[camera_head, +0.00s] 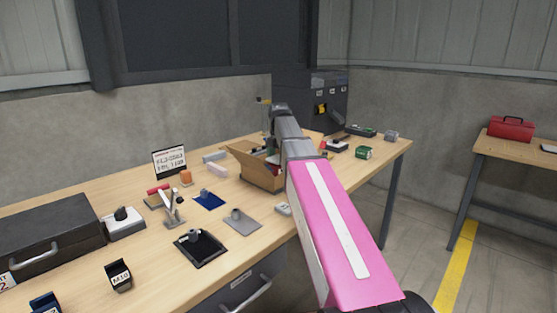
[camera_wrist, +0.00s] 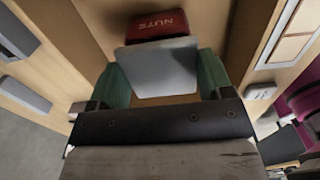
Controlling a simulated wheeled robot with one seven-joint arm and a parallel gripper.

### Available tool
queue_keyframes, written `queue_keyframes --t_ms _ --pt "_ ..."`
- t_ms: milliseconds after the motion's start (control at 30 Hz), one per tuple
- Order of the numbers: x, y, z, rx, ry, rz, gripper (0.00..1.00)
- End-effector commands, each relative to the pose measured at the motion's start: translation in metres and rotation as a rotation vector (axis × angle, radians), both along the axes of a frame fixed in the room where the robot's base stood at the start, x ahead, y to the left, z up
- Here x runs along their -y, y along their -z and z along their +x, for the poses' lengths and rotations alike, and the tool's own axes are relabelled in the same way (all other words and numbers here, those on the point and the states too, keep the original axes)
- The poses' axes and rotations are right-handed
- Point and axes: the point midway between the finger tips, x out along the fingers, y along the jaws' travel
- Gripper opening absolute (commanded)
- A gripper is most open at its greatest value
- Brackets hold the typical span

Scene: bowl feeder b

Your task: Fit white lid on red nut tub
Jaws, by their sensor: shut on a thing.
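In the wrist view, the red tub (camera_wrist: 160,24) marked NUTS is at the top middle, partly hidden behind the lid. The white lid (camera_wrist: 158,72) looks pale grey in shadow and is a flat, roughly square plate. My gripper (camera_wrist: 160,82) is shut on the lid, with a green finger at its left and right edges. The lid's far edge overlaps the tub in the picture; I cannot tell whether they touch.
The open cardboard box (camera_head: 262,176) stands on the workbench (camera_head: 70,198) beside my arm. Several small parts and mats lie to its left, with a black case (camera_head: 45,235) at far left. A dark cabinet (camera_head: 300,95) stands behind. A red toolbox (camera_head: 511,128) is on another table.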

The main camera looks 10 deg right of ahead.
Motion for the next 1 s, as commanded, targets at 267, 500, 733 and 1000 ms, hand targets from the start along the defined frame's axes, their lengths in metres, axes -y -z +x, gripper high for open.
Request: queue_keyframes --t_ms 267,500,733,1000 --pt "0.0 0.012 0.0 0.0 0.0 0.0 0.51" --pt "0.0 0.014 0.0 0.0 0.0 0.0 0.93" --pt "0.0 0.014 0.0 0.0 0.0 0.0 0.99" --pt "0.0 0.0 0.001 0.002 0.0 0.0 0.99"
